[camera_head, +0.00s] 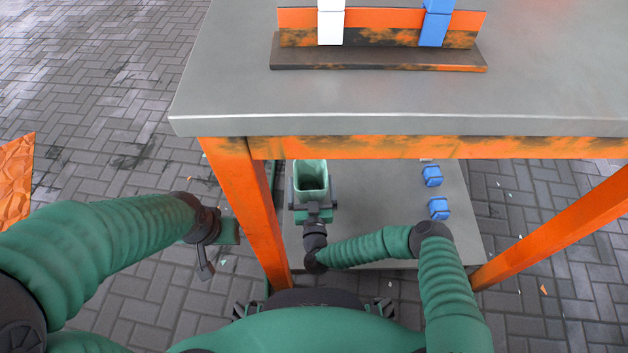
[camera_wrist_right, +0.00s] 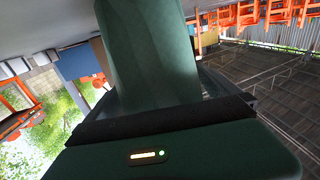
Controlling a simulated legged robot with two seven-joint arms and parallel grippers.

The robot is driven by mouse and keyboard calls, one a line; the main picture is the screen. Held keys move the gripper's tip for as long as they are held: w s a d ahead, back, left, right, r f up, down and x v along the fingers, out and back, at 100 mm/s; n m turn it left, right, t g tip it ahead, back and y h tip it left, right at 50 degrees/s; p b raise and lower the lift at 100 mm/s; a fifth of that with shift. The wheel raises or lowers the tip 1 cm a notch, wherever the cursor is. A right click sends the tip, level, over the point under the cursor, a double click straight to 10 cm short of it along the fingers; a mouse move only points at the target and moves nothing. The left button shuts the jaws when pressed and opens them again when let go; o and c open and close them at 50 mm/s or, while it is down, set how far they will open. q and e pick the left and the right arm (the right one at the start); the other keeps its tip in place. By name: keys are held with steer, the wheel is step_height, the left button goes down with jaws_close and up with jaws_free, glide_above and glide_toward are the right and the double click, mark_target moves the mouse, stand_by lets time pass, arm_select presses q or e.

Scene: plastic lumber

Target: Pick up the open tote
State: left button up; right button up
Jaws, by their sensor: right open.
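The open tote (camera_head: 311,171) is a small green bin with its open top facing up. It is on the grey lower shelf under the table. My right gripper (camera_head: 313,203) is at the tote's near side, its jaws open with a finger on each side of the bin. In the right wrist view the tote's green wall (camera_wrist_right: 150,55) rises close in front of the gripper, and its far parts are hidden. My left gripper (camera_head: 228,232) is left of the orange table leg, away from the tote; its fingers are too unclear to judge.
The table's grey top (camera_head: 225,90) overhangs the shelf (camera_head: 385,190), with orange legs (camera_head: 245,205) on both sides. Several blue blocks (camera_head: 438,208) lie on the shelf to the right. A rack (camera_head: 380,55) holding white and blue pieces stands on the top.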

steer(key=shift+a, duration=0.2)
steer(key=shift+c, duration=0.9)
steer(key=shift+d, duration=0.25)
steer(key=c, duration=0.7)
steer(key=shift+a+r, duration=0.1)
steer(key=c, duration=0.6)
